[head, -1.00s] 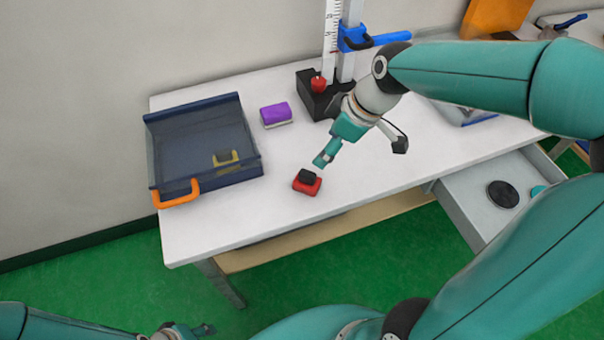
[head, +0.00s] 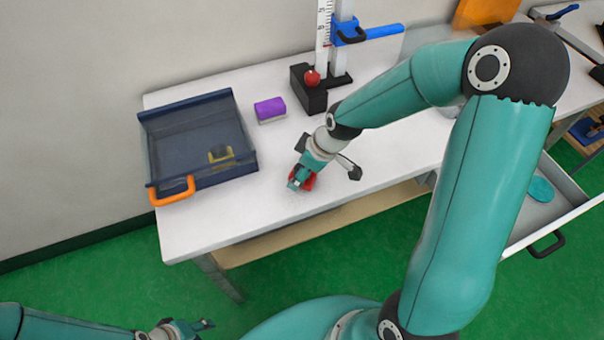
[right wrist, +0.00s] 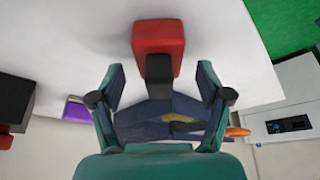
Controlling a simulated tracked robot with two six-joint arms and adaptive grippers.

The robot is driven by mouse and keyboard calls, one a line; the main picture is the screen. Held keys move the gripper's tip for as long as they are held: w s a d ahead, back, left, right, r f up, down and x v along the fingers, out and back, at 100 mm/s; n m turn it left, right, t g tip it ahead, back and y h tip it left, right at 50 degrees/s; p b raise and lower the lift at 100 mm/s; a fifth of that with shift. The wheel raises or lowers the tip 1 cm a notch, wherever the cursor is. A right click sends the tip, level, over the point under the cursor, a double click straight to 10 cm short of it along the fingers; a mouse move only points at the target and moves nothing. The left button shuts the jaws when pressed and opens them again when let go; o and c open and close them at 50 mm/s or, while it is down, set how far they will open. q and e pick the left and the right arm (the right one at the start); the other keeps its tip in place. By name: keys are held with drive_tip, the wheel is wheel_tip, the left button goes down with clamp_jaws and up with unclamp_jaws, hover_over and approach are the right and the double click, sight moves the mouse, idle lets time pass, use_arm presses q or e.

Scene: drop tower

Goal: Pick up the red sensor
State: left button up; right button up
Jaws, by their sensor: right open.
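The red sensor (right wrist: 158,38) is a red block with a black part (right wrist: 159,70) on it. In the head view the sensor (head: 309,183) lies on the white table near its front edge, partly hidden by my right gripper. My right gripper (head: 300,176) is right above or around it; in the right wrist view its open fingers (right wrist: 160,85) stand on either side of the black part, with a gap on both sides. My left gripper (head: 190,328) is low at the bottom left, away from the table, too small to read.
A dark blue tray (head: 165,128) with an orange handle (head: 172,192) is at the table's left, with a yellow item in it. A purple and white block (head: 270,109) and the drop tower's black base (head: 312,98) stand behind. An open drawer (head: 570,195) is at right.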

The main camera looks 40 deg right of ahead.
drive_tip(key=shift+x, duration=0.95)
drive_tip(key=shift+r, duration=0.1)
drive_tip(key=shift+c, duration=0.2)
drive_tip(key=c, duration=1.3)
drive_tip(key=shift+w, duration=0.1)
drive_tip(key=shift+r, duration=0.15)
